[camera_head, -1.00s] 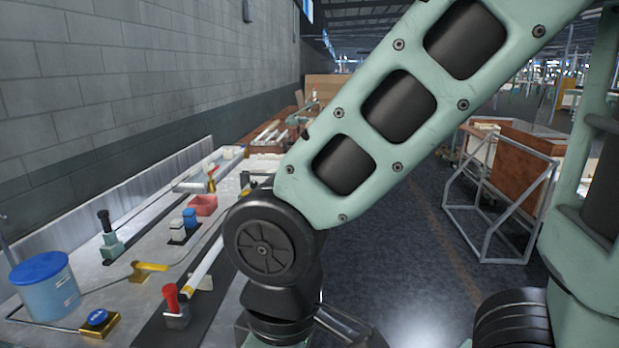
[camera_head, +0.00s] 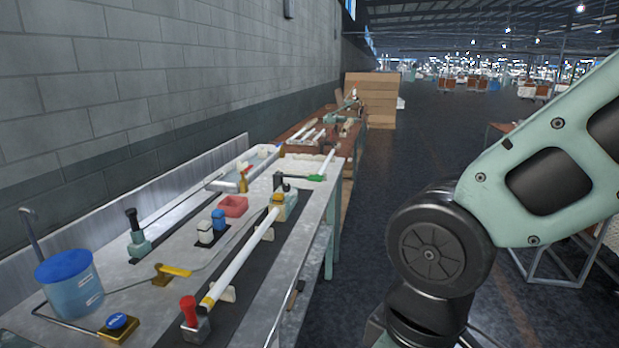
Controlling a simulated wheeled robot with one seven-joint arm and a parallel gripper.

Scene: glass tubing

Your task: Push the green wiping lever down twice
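A small bright green lever-like part (camera_head: 317,178) lies at the right edge of the long metal bench (camera_head: 312,240), towards its far end. A thin green stem leads left from it to a black upright part (camera_head: 280,182). A white tube runs up behind the green part. Nothing of mine touches it. My arm stands at the right, well apart from the bench. My gripper is out of view below the picture, so its fingers cannot be seen.
A long white glass tube (camera_head: 240,262) lies along the bench, ending near a red-knobbed part (camera_head: 188,312). The dark floor (camera_head: 350,255) right of the bench is clear.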

